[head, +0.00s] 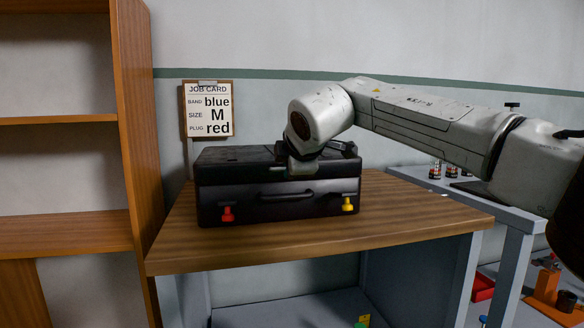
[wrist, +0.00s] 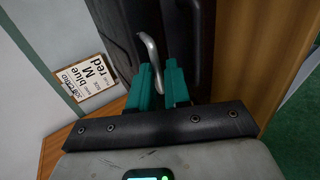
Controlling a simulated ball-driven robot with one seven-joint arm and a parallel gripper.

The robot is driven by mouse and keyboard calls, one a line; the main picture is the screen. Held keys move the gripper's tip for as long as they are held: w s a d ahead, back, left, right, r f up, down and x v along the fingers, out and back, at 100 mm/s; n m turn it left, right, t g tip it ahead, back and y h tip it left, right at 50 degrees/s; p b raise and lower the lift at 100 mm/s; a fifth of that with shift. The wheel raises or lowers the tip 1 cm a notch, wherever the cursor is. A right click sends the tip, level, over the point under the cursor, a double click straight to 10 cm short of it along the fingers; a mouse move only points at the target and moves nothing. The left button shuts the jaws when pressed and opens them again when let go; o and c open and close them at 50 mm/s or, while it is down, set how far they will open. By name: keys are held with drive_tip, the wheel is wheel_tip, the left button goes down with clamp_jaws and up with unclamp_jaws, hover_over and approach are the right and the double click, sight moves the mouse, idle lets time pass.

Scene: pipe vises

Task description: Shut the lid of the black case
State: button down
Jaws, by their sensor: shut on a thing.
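The black case (head: 240,198) stands on the wooden tabletop, with a black carry handle on its front. A red latch (head: 227,214) is at the lower left and a yellow latch (head: 347,205) at the lower right. Its lid (head: 228,156) lies down over the body; I cannot tell if a small gap is left. My gripper (head: 302,168) is at the right half of the lid's front. In the wrist view, its teal fingers (wrist: 160,84) are close together on a curved silvery piece (wrist: 151,52), in front of the dark case. The grip itself is partly hidden.
A wooden table (head: 330,230) carries the case. A tall wooden shelf (head: 135,130) stands close on the left. A job card (head: 208,108) hangs behind. A grey bench (head: 500,208) with small parts is at the right. The tabletop is bare right of the case.

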drive_tip(key=f, duration=0.3)
drive_tip(key=shift+s+a+g, duration=0.1)
drive_tip(key=shift+s+g, duration=0.1)
drive_tip(key=shift+g, duration=0.1)
drive_tip(key=c, duration=1.2)
unclamp_jaws()
drive_tip(key=v, duration=1.1)
drive_tip(key=shift+r, duration=0.4)
drive_tip(key=shift+w+a, duration=0.1)
